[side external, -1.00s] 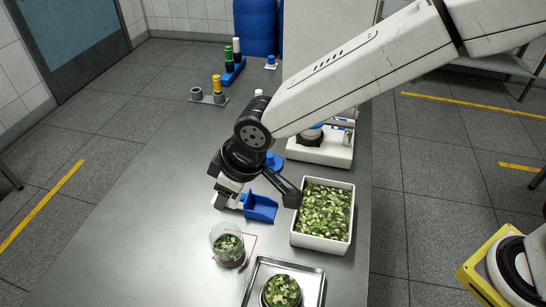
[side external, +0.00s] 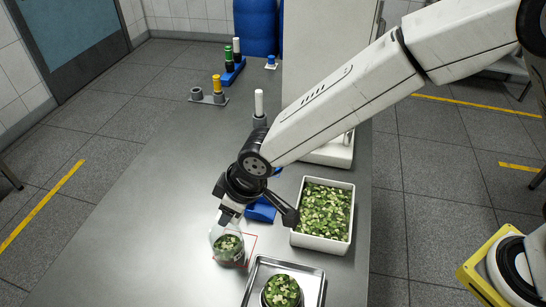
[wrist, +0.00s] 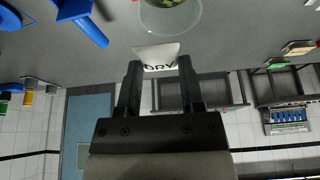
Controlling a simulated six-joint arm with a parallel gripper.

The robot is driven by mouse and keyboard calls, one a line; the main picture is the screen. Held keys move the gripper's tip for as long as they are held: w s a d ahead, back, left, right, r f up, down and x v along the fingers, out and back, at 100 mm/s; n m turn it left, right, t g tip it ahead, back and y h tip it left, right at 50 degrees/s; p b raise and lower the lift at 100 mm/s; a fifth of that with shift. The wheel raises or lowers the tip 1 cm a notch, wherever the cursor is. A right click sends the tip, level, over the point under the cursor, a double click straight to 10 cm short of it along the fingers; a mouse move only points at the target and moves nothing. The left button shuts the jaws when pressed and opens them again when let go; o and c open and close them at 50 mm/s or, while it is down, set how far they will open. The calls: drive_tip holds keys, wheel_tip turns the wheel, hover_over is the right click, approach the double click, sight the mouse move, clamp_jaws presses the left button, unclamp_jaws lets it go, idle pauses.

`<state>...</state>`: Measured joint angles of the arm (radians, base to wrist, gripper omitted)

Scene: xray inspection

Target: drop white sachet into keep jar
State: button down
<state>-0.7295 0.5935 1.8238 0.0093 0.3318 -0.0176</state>
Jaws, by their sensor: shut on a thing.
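In the wrist view my gripper (wrist: 158,75) is shut on a white sachet (wrist: 157,54) with dark lettering that reads like "DRY". A glass jar (wrist: 172,18) with green bits inside lies just beyond the sachet there. In the side view the jar (side external: 229,250) stands on the steel bench by a red outline, and my gripper (side external: 226,216) is at its upper rim. The sachet cannot be made out in the side view, and I cannot tell whether it is above or inside the rim. Which jar is the keep jar is not labelled.
A white bin (side external: 322,237) of green and pale pieces stands to the right. A metal tray (side external: 254,287) holding a round dish of similar pieces (side external: 281,291) is in front. The bench left of the jar is clear.

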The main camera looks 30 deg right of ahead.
drive_tip(key=shift+c, duration=0.7)
unclamp_jaws()
drive_tip(key=shift+r, duration=0.15)
drive_tip(key=v, duration=0.7)
drive_tip(key=shift+r, duration=0.25)
drive_tip(key=shift+s+d, duration=0.1)
drive_tip(key=d+f+m+h, duration=0.2)
drive_tip(key=d+m, duration=0.2)
drive_tip(key=d, duration=1.5)
drive_tip(key=s+d+f+m, duration=0.1)
drive_tip(key=s+d+m, duration=0.1)
drive_tip(key=s+d, duration=0.2)
drive_tip(key=s+d+f+m+h, duration=0.1)
drive_tip(key=s+d, duration=0.3)
drive_tip(key=d, duration=0.5)
drive_tip(key=shift+d+f+m+g, duration=0.25)
drive_tip(key=shift+d+m+g, duration=0.05)
drive_tip(key=shift+m, duration=0.4)
